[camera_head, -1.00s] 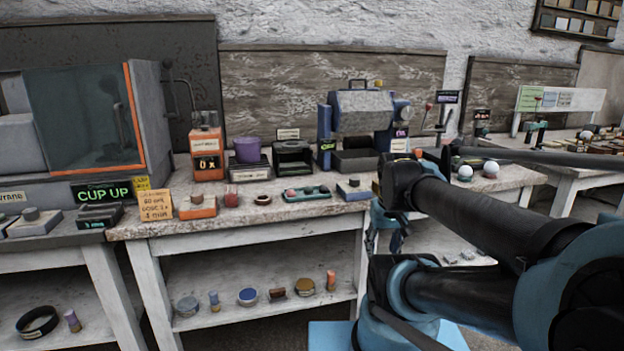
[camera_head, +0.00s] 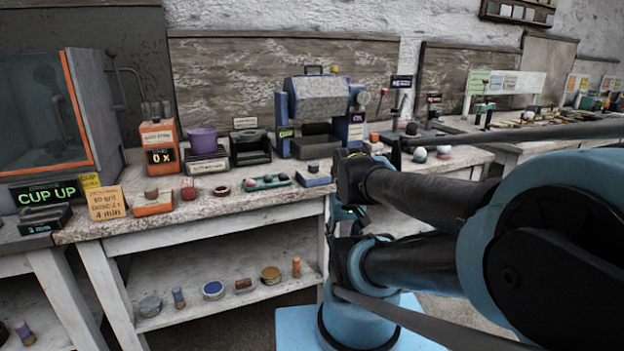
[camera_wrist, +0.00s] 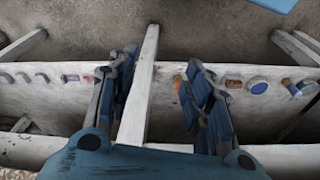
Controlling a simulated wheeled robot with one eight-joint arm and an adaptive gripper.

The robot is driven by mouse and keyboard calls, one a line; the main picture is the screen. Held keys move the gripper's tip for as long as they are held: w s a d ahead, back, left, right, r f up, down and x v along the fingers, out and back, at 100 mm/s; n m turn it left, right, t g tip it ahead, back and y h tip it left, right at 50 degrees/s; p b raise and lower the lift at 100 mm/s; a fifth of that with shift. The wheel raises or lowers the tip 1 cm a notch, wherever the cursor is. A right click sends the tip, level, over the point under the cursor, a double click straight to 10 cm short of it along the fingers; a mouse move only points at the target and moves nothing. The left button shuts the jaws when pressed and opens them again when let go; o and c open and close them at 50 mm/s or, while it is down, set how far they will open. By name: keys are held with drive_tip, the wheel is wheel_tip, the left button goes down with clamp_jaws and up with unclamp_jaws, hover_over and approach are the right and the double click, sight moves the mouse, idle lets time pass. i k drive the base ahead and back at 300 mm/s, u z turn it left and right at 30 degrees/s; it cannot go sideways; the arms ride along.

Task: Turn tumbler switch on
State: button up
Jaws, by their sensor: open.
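A tumbler with a grey drum (camera_head: 318,97) between blue end posts stands at the back of the bench.
The white bench (camera_head: 230,195) also carries an orange machine (camera_head: 160,148), a purple pot (camera_head: 203,140), a tray with small pieces (camera_head: 267,182) and pale spheres (camera_head: 444,151). Jars and small cylinders stand on the lower shelf (camera_head: 200,290). Another bench continues to the right.

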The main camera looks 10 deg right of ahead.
sight(313, 168)
drive_tip(key=z, duration=0.45)
drive_tip(key=k, duration=1.45)
drive_tip(key=u, duration=0.4)
drive_tip(key=i, duration=1)
drive_tip(key=z, duration=0.05)
